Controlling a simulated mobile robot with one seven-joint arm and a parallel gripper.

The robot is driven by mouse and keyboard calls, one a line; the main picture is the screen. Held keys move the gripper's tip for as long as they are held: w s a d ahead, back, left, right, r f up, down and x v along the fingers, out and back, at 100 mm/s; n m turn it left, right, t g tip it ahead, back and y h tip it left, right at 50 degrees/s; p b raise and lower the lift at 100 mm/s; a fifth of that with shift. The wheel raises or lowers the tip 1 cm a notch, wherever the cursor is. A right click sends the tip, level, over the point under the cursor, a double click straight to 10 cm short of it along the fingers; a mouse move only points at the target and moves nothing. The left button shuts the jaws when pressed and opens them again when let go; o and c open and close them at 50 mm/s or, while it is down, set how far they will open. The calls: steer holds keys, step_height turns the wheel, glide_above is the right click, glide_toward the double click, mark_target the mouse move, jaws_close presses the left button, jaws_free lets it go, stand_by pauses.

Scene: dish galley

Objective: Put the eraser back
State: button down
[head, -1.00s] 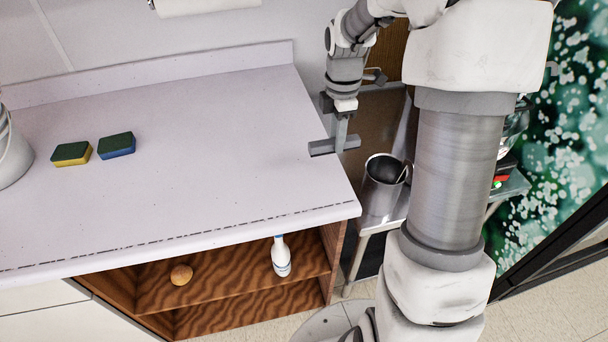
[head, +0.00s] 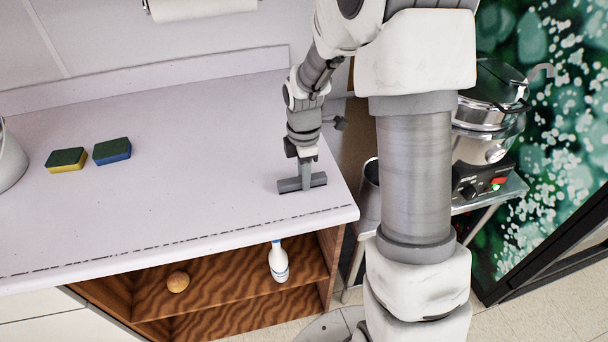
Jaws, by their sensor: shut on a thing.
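My gripper (head: 306,163) is over the right end of the white counter (head: 190,190), pointing down.
Two sponges, one green and yellow (head: 66,160) and one green and blue (head: 112,151), lie on the counter's left. A pale bucket (head: 10,160) stands at the left edge. A white bottle (head: 278,262) and a round brown item (head: 178,282) sit on the shelf below. A metal cooker (head: 488,125) stands right.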

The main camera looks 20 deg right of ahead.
steer(key=shift+f, duration=0.1)
steer(key=c, duration=1.1)
jaws_free()
steer(key=shift+f, duration=0.1)
steer(key=o, duration=0.5)
step_height(320, 180, up, 12)
steer(key=p, duration=0.1)
steer(key=s+r+m+t, duration=0.2)
steer(key=s+r+m, duration=0.2)
steer(key=s+m, duration=0.2)
steer(key=s+r+m+t, duration=0.1)
steer(key=s+r+m, duration=0.3)
steer(key=s+m, duration=0.2)
steer(key=s+r+m+t, duration=0.2)
steer(key=s+r+m, duration=0.1)
steer(key=s+m, duration=0.3)
steer(key=shift+s+a+r+t, duration=0.1)
steer(key=shift+s+r+t, duration=0.1)
steer(key=shift+s, duration=0.4)
steer(key=shift+s+a+r+t, duration=0.1)
steer(key=shift+s+r, duration=0.1)
steer(key=shift+s, duration=0.35)
